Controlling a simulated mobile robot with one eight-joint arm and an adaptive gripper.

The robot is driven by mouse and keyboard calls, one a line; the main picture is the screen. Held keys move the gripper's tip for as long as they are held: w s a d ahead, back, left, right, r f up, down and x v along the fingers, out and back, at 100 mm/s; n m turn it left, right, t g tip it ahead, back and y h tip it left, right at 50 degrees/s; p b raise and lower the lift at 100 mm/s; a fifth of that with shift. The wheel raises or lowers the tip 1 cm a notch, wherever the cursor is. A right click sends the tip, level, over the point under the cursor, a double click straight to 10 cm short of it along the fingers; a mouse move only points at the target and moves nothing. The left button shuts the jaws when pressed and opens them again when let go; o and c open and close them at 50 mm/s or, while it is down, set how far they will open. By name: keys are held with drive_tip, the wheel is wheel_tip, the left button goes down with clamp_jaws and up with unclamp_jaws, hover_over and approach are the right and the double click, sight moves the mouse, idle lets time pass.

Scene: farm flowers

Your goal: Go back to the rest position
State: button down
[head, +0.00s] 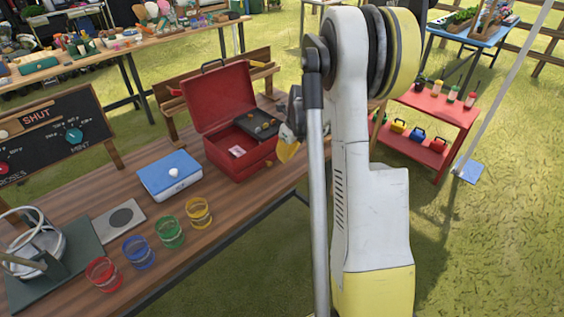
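My white and yellow arm stands upright in the right half of the head view. My gripper (287,148) shows only in part, at the left side of the arm, beside the red toolbox. A grey part and a yellow part of it show; the arm link hides the rest. I cannot see the fingertips clearly, nor whether it holds anything. The red toolbox (229,97) stands open on the wooden table (235,205), with a dark tray inside.
Red, blue (138,252), green and yellow glasses line the table's front edge. A blue box (170,175), a grey plate (118,221) and a chalkboard (55,135) stand behind. A red shelf cart (437,112) stands right of my arm. Grass is open at lower right.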

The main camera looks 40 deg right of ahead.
drive_tip(key=shift+s+d+r, duration=0.1)
drive_tip(key=shift+s+r, duration=0.05)
drive_tip(key=shift+r, duration=0.5)
drive_tip(key=s+a+r+n+t, duration=0.1)
drive_tip(key=s+a+r+n, duration=0.2)
drive_tip(key=a+r+n, duration=0.5)
drive_tip(key=s+a+r+n+t, duration=0.1)
drive_tip(key=s+a+r+n, duration=0.2)
drive_tip(key=a+r+n, duration=0.55)
drive_tip(key=s+a+n+t, duration=0.2)
drive_tip(key=s+a+n, duration=1.1)
drive_tip(key=n, duration=0.4)
drive_tip(key=shift+s+a+n, duration=0.35)
drive_tip(key=shift+s+a, duration=0.05)
drive_tip(key=shift+a, duration=0.2)
drive_tip(key=shift+f, duration=0.1)
